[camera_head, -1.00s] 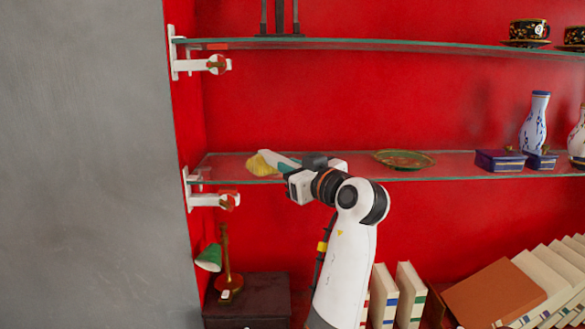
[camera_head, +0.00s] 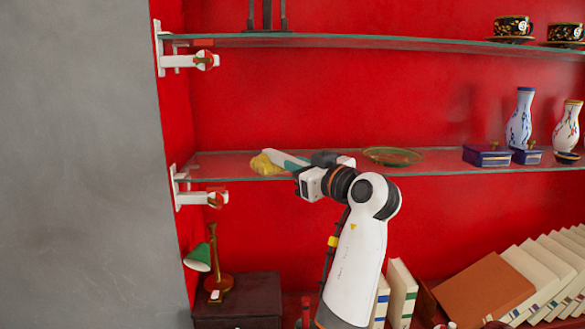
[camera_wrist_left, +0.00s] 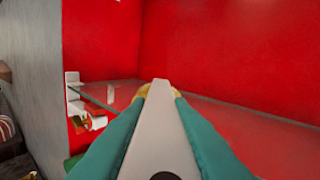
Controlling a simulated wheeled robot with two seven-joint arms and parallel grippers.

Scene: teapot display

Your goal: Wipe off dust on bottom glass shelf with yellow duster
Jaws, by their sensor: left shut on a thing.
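The yellow duster has a fluffy yellow head (camera_head: 264,164) and what looks like a teal and white handle. My left gripper (camera_head: 318,160) is shut on the handle. The head is at the left part of the bottom glass shelf (camera_head: 225,168), at or just above its surface; I cannot tell if it touches. In the left wrist view the handle (camera_wrist_left: 160,125) fills the middle and hides most of the yellow head (camera_wrist_left: 145,90). The shelf (camera_wrist_left: 235,115) extends to the right there. I cannot make out dust. My right gripper is not in view.
A green-brown plate (camera_head: 392,156) lies on the shelf right of my gripper. Blue boxes (camera_head: 487,155) and vases (camera_head: 520,118) stand farther right. A white bracket (camera_head: 190,197) holds the shelf's left end. An upper glass shelf (camera_head: 350,41) hangs above. Books (camera_head: 402,285) and a lamp (camera_head: 217,265) are below.

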